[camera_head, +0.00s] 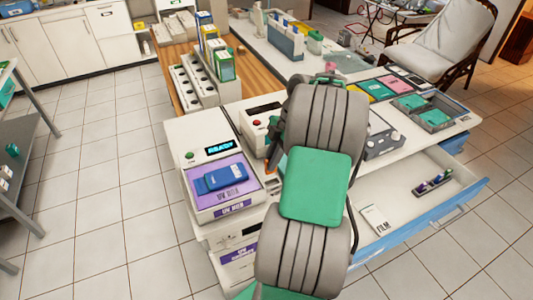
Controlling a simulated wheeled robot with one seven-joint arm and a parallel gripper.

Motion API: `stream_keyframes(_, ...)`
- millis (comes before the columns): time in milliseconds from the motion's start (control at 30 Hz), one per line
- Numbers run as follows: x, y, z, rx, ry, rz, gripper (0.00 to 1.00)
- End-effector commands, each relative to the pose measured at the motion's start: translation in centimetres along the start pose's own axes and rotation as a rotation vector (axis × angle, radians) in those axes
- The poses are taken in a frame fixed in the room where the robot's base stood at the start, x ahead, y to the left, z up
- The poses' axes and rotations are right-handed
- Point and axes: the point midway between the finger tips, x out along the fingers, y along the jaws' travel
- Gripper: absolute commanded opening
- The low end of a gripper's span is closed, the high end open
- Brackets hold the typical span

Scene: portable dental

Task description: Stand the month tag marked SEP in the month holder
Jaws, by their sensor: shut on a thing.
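My arm fills the middle of the view, and my gripper is hidden behind it. A small orange piece beside the arm's left edge is too small to identify. No lettering SEP can be read anywhere, so I cannot tell which thing is the month tag. A dark strip (432,185) with several small coloured pieces standing in it lies in the open drawer (400,205) at right. A blue-grey rack (285,42) with coloured cards stands at the back. I cannot tell which of these, if either, is the month holder.
A UV box (218,185) with a blue item (222,178) on it stands left of my arm. A white film packet (376,220) lies in the drawer. Grey trays (438,122) with green pieces sit at right. A white rack (190,88) stands at back left.

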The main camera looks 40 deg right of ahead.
Motion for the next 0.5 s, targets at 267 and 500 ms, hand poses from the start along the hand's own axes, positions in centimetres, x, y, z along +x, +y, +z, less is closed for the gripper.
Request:
stream_keyframes(267,2.7,-0.1,1.5,0.012,0.0,0.004,0.0)
stream_keyframes(500,5.3,-0.1,2.5,0.011,0.0,0.005,0.0)
